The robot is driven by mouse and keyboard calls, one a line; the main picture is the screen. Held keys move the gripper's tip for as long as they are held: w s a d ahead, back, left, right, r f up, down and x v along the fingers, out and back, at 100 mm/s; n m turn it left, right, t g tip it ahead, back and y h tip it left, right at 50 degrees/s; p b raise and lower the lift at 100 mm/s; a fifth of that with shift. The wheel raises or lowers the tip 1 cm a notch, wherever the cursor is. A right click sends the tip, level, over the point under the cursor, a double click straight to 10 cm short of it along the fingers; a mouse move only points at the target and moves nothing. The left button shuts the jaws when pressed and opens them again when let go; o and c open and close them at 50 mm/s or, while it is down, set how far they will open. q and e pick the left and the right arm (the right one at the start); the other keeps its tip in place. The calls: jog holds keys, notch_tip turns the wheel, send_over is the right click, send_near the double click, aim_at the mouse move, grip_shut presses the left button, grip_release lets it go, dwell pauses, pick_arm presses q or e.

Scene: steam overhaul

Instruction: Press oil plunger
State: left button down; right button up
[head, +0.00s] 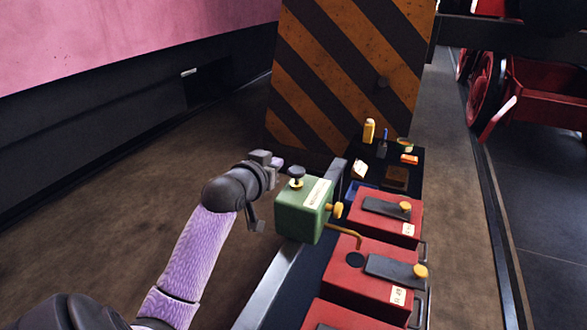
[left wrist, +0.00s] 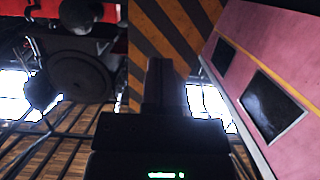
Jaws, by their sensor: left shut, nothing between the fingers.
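A green oil box (head: 303,210) with a pale label stands on the edge of a dark tray. Its plunger is a dark knob (head: 296,171) on a yellow collar on top, standing up. My right gripper is not in view.
Red boxes (head: 372,275) with dark lever lids and yellow knobs stand right of the green box. Small bottles, including a yellow one (head: 369,131), stand behind. A striped orange-black panel (head: 340,70) rises at the back. The brown floor at left is open.

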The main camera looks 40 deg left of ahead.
pick_arm(q)
jog(key=b, duration=0.2)
send_over(293, 173)
notch_tip(293, 173, down, 3)
notch_tip(293, 173, down, 3)
jog(key=shift+d+r+b, duration=0.1)
jog(key=shift+b, duration=0.4)
jog(key=shift+f, duration=0.4)
